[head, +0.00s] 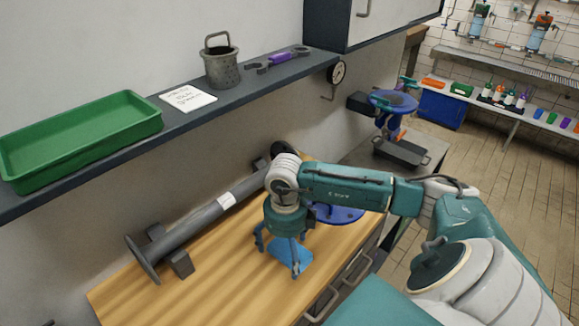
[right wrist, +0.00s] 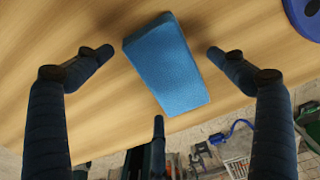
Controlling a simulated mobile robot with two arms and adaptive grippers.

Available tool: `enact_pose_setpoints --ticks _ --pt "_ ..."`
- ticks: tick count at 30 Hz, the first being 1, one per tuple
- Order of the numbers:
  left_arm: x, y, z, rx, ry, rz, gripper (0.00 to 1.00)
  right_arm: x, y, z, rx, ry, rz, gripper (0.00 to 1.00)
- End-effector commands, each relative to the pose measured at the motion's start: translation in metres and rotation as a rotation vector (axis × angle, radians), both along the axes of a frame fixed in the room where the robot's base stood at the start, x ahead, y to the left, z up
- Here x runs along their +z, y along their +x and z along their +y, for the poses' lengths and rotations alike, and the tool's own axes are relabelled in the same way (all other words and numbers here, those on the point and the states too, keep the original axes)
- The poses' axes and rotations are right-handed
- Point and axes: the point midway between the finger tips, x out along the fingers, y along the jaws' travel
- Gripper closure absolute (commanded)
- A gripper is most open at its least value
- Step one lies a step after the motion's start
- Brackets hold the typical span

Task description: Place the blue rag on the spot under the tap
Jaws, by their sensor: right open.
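The blue rag (head: 293,252) is a thick, flat block lying on the wooden worktop, partly hidden by my right gripper in the head view. My right gripper (head: 280,258) points down over it with its fingers spread. In the right wrist view the rag (right wrist: 170,68) lies between the open fingers (right wrist: 160,72), and no finger clearly touches it. A blue fixture with teal handles (head: 390,100), perhaps the tap, stands farther back above a dark tray (head: 402,151) on a grey counter. I cannot make out a marked spot there. My left gripper is not in view.
A grey flanged pipe (head: 195,224) lies on the worktop (head: 215,285) along the wall. A blue disc (head: 340,214) sits behind my right wrist. The shelf above holds a green tray (head: 80,138), a paper note (head: 188,98) and a metal pot (head: 221,67). The tiled floor at right is clear.

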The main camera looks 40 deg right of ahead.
Motion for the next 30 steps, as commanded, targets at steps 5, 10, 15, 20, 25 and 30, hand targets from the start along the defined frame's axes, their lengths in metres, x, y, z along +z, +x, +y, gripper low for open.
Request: enact_pose_setpoints --ticks 5,10,15,20,25,30 --pt "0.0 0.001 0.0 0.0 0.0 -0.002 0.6 0.0 0.0 0.0 0.0 0.0 0.0 0.13" --pt "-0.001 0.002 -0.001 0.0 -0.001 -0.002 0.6 0.0 0.0 0.0 0.0 0.0 0.0 0.47" --pt "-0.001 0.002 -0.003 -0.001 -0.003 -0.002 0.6 0.0 0.0 0.0 0.0 0.0 0.0 0.58" --pt "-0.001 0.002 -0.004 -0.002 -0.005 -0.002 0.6 0.001 0.0 0.0 0.0 0.0 -0.001 0.59" --pt "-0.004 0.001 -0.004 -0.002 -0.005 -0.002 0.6 0.01 0.002 0.0 0.0 0.0 -0.004 0.59" --pt "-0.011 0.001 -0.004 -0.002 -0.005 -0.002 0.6 0.036 0.002 0.0 0.001 0.0 -0.008 0.59"
